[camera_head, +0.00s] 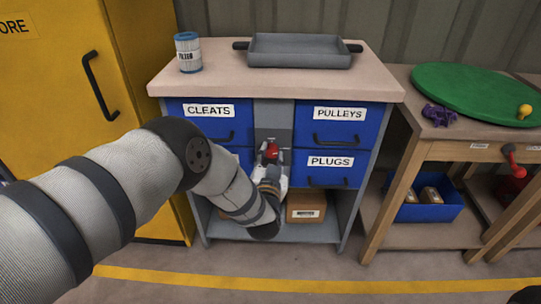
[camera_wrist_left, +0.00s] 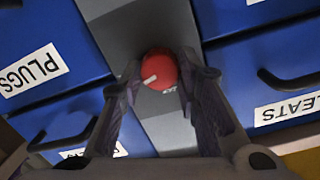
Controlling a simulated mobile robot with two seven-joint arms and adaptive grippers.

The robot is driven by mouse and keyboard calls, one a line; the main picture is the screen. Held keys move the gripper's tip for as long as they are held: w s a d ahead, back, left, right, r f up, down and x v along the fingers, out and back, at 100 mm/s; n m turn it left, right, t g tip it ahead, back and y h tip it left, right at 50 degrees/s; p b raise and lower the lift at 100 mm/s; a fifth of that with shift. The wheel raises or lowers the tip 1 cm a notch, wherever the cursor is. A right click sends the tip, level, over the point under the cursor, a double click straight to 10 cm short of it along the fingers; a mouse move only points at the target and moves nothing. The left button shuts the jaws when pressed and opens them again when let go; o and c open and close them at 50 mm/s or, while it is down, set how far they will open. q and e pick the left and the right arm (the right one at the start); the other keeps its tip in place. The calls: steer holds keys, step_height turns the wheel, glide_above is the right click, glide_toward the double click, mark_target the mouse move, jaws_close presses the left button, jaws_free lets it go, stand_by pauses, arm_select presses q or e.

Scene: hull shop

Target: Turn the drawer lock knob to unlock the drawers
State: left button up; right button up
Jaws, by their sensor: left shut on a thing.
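The drawer lock knob (camera_wrist_left: 160,72) is red with a pale mark and sits on the grey strip between the blue drawers. In the head view the knob (camera_head: 271,151) shows just above my left gripper (camera_head: 270,160). In the left wrist view my left gripper (camera_wrist_left: 162,88) has one finger on each side of the knob and is shut on it. The cleats drawer (camera_head: 210,122), pulleys drawer (camera_head: 337,125) and plugs drawer (camera_head: 327,170) look closed. My arm hides part of the lower left drawer.
A grey tray (camera_head: 300,50) and a filter can (camera_head: 188,53) stand on the cabinet top (camera_head: 225,75). A cardboard box (camera_head: 306,206) sits on the lower shelf. A yellow cabinet (camera_head: 60,120) stands left. A wooden bench (camera_head: 450,150) with a green disc (camera_head: 470,90) stands right.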

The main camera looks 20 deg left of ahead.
arm_select(q)
steer(key=shift+f+m, duration=0.1)
steer(key=shift+m, duration=1)
steer(key=shift+s+m, duration=0.1)
steer(key=shift+m, duration=0.2)
steer(key=o, duration=1.2)
steer(key=shift+c, duration=0.2)
steer(key=shift+s+d, duration=0.1)
steer(key=shift+s, duration=0.05)
steer(key=v, duration=1.1)
steer(key=shift+s, duration=0.25)
steer(key=shift+d, duration=0.15)
